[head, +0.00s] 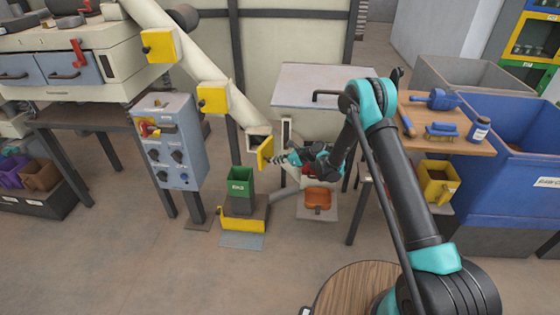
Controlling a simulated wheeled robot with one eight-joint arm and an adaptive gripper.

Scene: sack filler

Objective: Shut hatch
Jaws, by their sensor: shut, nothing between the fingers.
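A cream chute (190,50) slopes down to the right, with yellow hatch plates on its side. The lowest yellow hatch (265,153) stands out at an angle by the chute's lower mouth, where a dark opening shows, so it looks open. My gripper (281,160) is shut and empty, just right of this hatch. I cannot tell whether the fingertips touch it. The middle yellow plate (211,98) and the upper yellow plate (158,46) are seen nearly face on, each with a dark knob.
Below the chute mouth stands a green bin (240,184) on a yellow-fronted base (243,220). A grey control panel (168,140) is to the left. An orange tray (318,201) is below my gripper. A wooden shelf (450,144) with tools and a blue container (510,180) are at right.

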